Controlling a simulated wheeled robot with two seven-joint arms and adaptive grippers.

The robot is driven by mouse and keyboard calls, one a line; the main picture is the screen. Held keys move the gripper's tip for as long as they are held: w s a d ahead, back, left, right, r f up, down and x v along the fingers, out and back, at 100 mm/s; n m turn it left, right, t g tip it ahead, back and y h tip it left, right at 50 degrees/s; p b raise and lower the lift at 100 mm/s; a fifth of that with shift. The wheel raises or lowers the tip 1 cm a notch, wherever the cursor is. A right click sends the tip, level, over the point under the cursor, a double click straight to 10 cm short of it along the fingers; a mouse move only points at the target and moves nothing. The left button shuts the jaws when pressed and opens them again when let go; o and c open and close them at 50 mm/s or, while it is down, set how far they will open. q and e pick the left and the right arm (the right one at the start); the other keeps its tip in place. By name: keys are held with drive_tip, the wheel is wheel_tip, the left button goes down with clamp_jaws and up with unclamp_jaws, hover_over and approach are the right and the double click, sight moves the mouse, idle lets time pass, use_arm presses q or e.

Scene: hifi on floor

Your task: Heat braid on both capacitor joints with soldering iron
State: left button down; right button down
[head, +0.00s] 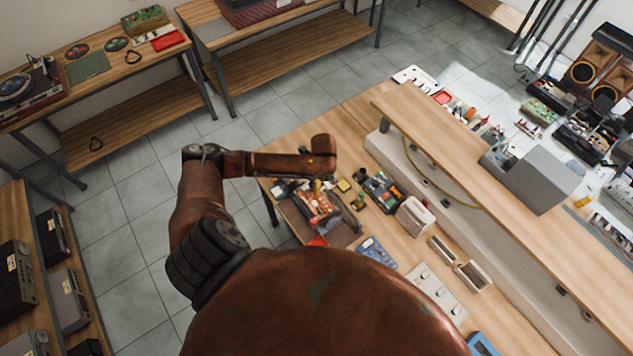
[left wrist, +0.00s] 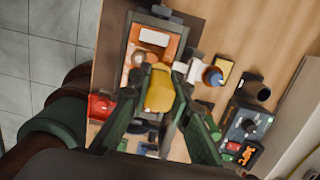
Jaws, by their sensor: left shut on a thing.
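My left gripper (left wrist: 160,84) is shut on a yellow handle, seen from above in the left wrist view, which looks like the soldering iron (left wrist: 159,92). Its tip is hidden. Beneath it is an orange circuit board in a dark frame (left wrist: 127,62), which also shows on the bench in the head view (head: 313,205). I cannot tell whether the iron touches the board. The braid and the capacitor joints cannot be made out. In the head view my left wrist hangs over the board's far edge and largely hides the gripper. My right gripper is not in view.
Right of the board are a yellow block (left wrist: 223,70), a blue-topped round thing (left wrist: 212,76) and a dark device with knobs (left wrist: 248,122). A red thing (left wrist: 101,106) lies to its left. A raised wooden shelf (head: 470,140) runs along the bench.

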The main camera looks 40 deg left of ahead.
use_arm(q)
drive_tip(key=shift+f, duration=0.4)
idle(1.5)
drive_tip(key=shift+s+d+f+p, duration=0.1)
drive_tip(key=shift+s+f+p, duration=0.05)
drive_tip(key=shift+p, duration=0.15)
idle(3.0)
drive_tip(key=shift+w+r, duration=0.2)
drive_tip(key=shift+r, duration=2.15)
